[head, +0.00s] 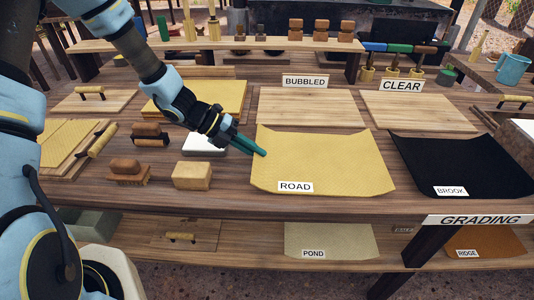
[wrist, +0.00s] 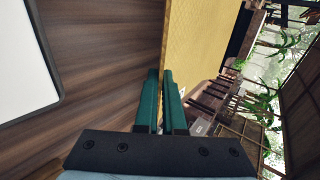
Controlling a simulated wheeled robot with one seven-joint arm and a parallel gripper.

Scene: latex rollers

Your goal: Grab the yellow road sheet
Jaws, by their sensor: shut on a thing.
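The yellow road sheet (head: 325,160) lies on the table behind and around its white ROAD label (head: 296,187), with its corners curling up. My gripper (head: 262,152) has green fingers and is at the sheet's left edge, near the far left corner. In the wrist view the yellow sheet (wrist: 200,35) runs down to the green fingers (wrist: 163,85), which are shut on its edge. The part of the edge between the fingers is hidden.
A black sheet labelled BROOK (head: 465,160) lies to the right. A pale block (head: 192,176) and brushes (head: 128,171) stand to the left, with a white tray (head: 205,144) beside my gripper. Wooden boards (head: 310,107) lie behind. A lower shelf holds a POND sheet (head: 330,240).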

